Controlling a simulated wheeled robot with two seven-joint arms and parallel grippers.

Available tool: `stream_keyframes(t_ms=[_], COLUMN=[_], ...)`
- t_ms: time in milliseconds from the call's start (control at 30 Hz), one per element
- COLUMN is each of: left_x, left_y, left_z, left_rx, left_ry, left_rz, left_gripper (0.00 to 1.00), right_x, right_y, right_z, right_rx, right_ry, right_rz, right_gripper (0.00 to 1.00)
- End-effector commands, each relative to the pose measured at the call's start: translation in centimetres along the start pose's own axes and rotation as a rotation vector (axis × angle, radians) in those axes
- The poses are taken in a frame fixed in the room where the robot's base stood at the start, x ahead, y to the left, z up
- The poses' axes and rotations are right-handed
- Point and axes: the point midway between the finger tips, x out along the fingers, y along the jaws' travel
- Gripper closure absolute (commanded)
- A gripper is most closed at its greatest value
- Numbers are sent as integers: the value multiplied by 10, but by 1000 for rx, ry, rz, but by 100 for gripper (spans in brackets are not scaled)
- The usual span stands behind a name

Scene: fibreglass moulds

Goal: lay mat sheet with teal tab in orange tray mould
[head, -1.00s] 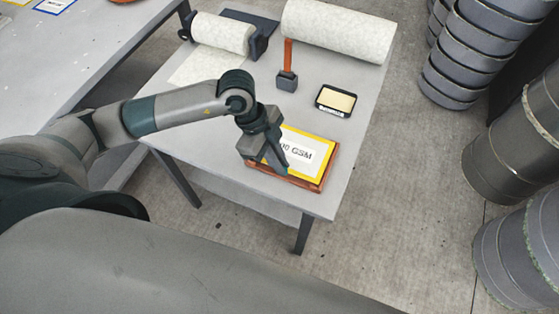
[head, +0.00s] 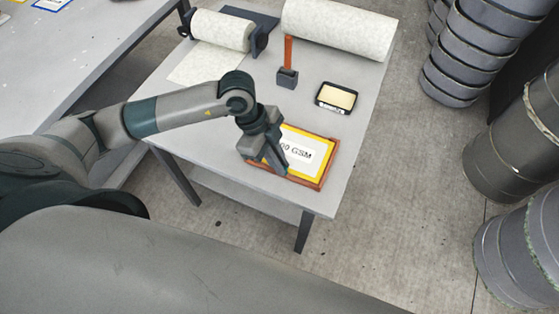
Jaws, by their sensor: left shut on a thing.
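My left gripper (head: 275,165) points down at the left end of a shallow red-brown frame (head: 329,167) on the small grey table. It is shut, seemingly on the frame's near-left edge, though its fingers hide the grip. A yellow-bordered card (head: 301,134) marked "GSM" shows inside the frame, its first digits partly covered by the gripper. My right gripper is not in view.
On the small table (head: 225,143) stand a mat roll on a holder (head: 221,32), a larger mat roll (head: 340,30), an orange-handled tool (head: 288,65) and a black-rimmed pad (head: 336,97). Grey drums (head: 515,140) line the right. Another table (head: 60,85) is at left.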

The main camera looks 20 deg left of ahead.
Motion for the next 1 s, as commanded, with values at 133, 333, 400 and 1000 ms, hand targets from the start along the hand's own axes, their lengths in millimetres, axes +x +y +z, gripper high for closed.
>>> stream_keyframes(t_ms=[133,333,400,1000], left_x=[-1,-1,0,-1], left_y=[0,0,0,0], left_z=[0,0,0,0], left_rx=[0,0,0,0], left_ry=[0,0,0,0], left_rz=[0,0,-1,0], left_gripper=[100,100,100,70], right_x=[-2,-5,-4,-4], right_y=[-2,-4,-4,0], right_z=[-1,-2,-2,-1], right_rx=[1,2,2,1], right_ry=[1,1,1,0], right_rz=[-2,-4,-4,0], right_gripper=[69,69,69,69])
